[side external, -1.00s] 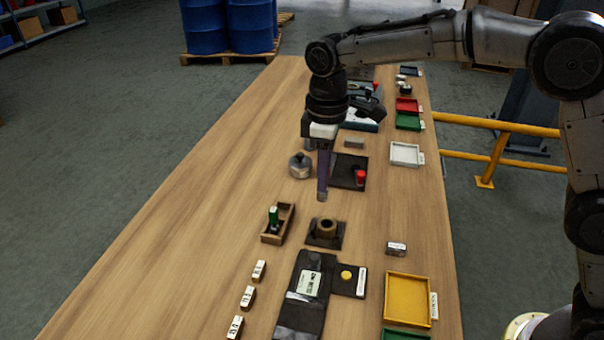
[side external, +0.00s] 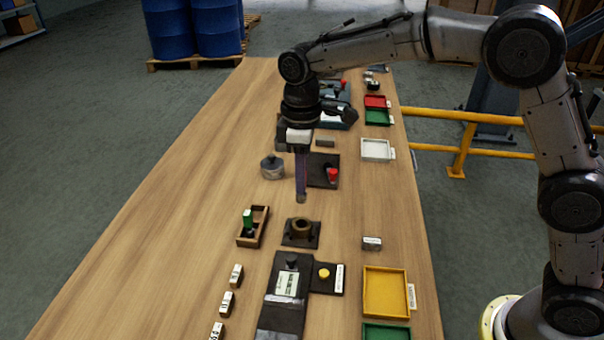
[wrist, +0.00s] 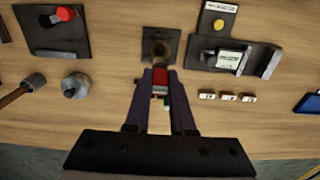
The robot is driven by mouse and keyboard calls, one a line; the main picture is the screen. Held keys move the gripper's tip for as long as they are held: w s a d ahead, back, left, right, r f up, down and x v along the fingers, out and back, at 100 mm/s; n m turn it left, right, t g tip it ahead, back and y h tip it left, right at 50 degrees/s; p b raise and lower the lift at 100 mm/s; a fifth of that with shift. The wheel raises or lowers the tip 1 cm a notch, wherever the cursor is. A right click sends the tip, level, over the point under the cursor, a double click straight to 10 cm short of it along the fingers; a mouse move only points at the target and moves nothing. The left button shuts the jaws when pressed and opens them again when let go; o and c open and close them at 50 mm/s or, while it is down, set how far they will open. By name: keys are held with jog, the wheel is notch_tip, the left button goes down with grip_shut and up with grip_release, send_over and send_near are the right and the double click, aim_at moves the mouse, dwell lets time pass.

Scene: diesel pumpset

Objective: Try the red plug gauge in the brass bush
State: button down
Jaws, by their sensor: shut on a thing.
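My gripper (side external: 300,198) points down over the table, just beyond the brass bush in the side view. Its fingers (wrist: 161,74) are shut on the red plug gauge (wrist: 161,79), whose red part shows between them in the wrist view. The gauge's lower end is not clear. The brass bush (side external: 302,227) stands upright on a dark square plate, its bore facing up. It also shows in the wrist view (wrist: 159,48), just ahead of the fingertips. The gripper appears above the bush and apart from it.
A wooden tray (side external: 241,237) with a green-handled gauge (side external: 248,219) stands left of the bush. A dark display unit (side external: 285,305) and a yellow-button plate (side external: 324,273) lie nearer. A red knob (side external: 333,174) and a grey round pot (side external: 272,168) stand beyond. The table's left side is clear.

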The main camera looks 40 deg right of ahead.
aim_at(301, 199)
jog(key=shift+f, duration=3)
jog(key=shift+f, duration=1.4)
dwell(0.7)
jog(key=shift+r, duration=1.35)
dwell(0.5)
jog(key=shift+r, duration=0.65)
jog(key=shift+r, duration=0.3)
